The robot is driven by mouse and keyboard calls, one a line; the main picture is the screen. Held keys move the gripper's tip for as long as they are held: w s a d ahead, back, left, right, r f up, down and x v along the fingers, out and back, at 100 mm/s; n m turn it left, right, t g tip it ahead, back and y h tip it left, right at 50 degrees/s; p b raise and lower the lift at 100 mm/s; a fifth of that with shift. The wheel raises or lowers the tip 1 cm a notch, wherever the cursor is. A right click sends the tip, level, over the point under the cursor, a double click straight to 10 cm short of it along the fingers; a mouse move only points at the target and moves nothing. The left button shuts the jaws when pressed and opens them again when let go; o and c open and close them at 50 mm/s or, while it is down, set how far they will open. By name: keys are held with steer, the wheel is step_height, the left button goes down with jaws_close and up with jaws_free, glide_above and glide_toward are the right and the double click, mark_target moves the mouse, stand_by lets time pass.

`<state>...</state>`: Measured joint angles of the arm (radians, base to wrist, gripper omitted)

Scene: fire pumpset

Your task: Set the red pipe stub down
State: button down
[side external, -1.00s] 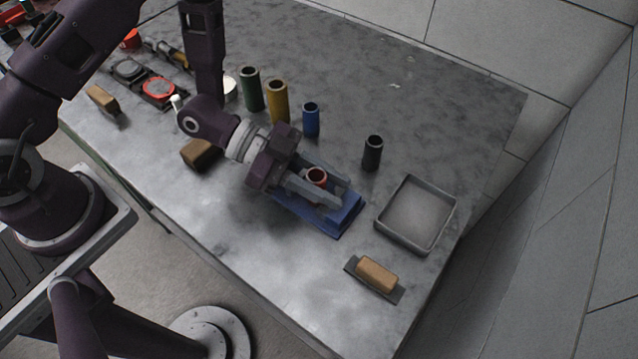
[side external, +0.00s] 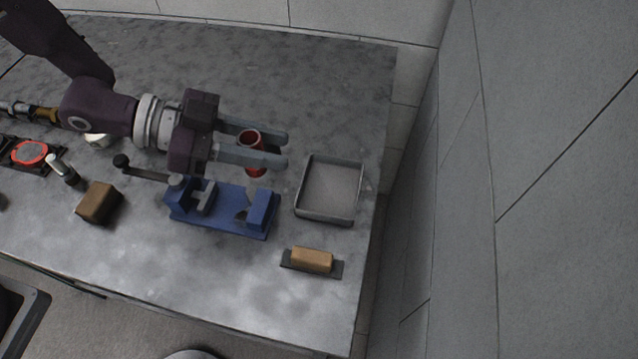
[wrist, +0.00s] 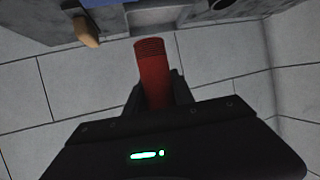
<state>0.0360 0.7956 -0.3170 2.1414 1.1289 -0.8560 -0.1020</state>
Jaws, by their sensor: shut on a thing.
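The red pipe stub (side external: 253,160) is held between the two fingers of my gripper (side external: 268,146), its open end up in the side view. It is above the table, behind the blue vise (side external: 225,226) in the picture and clear of its jaws. The vise jaws are apart with nothing red between them. In the wrist view the red stub (wrist: 153,72) extends out from between the dark fingers, with its ridged end showing. How high its lower end is above the table cannot be told.
A grey tray (side external: 301,204) stands right of the vise, near the table's right edge. A wooden-handled float (side external: 312,260) lies in front of it. A brown block (side external: 98,203) and a red round part (side external: 30,152) are at left. The back of the grey table (side external: 290,75) is clear.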

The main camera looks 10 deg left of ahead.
steer(key=w+d, duration=0.4)
steer(key=d, duration=0.7)
steer(key=f, duration=0.9)
steer(key=shift+w+f, duration=0.2)
steer(key=shift+w, duration=0.05)
steer(key=shift+f, duration=0.1)
steer(key=c, duration=1.1)
jaws_free()
steer(key=shift+a, duration=0.1)
steer(key=v, duration=1.2)
